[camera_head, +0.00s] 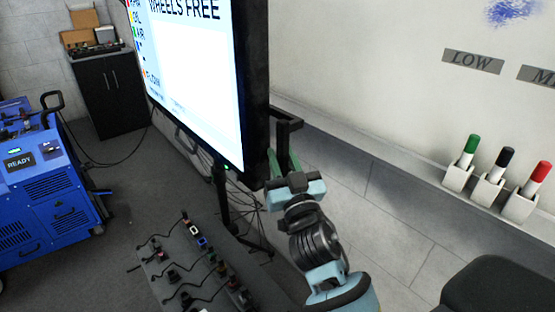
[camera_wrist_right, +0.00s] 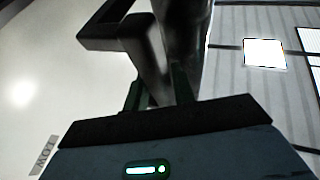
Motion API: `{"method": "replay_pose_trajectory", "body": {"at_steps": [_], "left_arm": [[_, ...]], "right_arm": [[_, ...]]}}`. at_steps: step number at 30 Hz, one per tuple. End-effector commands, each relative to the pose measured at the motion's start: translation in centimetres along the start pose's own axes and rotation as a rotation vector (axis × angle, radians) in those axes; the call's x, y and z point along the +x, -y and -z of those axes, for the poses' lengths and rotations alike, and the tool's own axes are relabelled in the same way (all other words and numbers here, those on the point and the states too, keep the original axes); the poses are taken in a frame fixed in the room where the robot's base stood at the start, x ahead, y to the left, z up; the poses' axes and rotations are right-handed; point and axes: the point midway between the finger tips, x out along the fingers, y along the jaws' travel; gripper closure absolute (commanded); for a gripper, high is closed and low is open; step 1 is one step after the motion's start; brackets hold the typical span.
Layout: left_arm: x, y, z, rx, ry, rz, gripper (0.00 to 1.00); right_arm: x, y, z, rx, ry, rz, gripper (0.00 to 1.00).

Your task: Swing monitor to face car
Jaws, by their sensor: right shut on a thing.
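The large monitor (camera_head: 195,70) stands in the upper middle of the head view, its lit screen angled to the left and reading "WHEELS FREE". Its black side edge (camera_head: 255,90) is turned toward me. A dark bracket-like handle (camera_head: 289,126) sticks out from that edge. My right gripper (camera_head: 282,160) is at the handle, its green fingers shut on it. In the right wrist view the dark handle bar (camera_wrist_right: 148,62) runs down between the two fingers (camera_wrist_right: 158,88). My left gripper is not in view. No car shows.
A blue machine labelled "READY" (camera_head: 45,185) stands at the left, with a black cabinet (camera_head: 108,92) behind it. A grey panel with cables and connectors (camera_head: 175,285) lies below the monitor. Three markers in white holders (camera_head: 487,190) are along the right wall.

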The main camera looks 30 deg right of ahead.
Motion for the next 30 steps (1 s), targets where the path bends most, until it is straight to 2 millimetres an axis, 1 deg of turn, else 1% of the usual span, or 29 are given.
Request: {"method": "replay_pose_trajectory", "body": {"at_steps": [2, 3, 6, 14, 17, 20, 27, 30], "left_arm": [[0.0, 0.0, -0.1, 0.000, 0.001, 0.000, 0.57], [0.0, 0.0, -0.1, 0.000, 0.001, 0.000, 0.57], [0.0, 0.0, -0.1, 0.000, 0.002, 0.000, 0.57], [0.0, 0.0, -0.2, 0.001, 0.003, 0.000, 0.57], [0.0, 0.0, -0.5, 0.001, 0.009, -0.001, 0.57], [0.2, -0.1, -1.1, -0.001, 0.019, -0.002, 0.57], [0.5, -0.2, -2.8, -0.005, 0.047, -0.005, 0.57], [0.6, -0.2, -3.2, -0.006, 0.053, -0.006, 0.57]], "right_arm": [[0.0, 0.0, 0.0, -0.004, -0.001, 0.000, 1.00], [0.0, 0.0, 0.0, -0.004, -0.001, 0.000, 0.70], [0.0, 0.0, 0.0, -0.002, -0.001, 0.001, 0.58], [-0.1, 0.1, 0.0, 0.000, -0.001, 0.002, 0.58], [-0.7, 0.1, -0.2, 0.001, 0.001, 0.003, 0.58], [-1.9, 0.1, -0.4, 0.001, 0.004, 0.002, 0.58], [-5.8, 0.1, -0.4, 0.000, 0.005, 0.002, 0.58], [-6.9, 0.1, -0.4, 0.001, 0.004, 0.002, 0.58]]}}
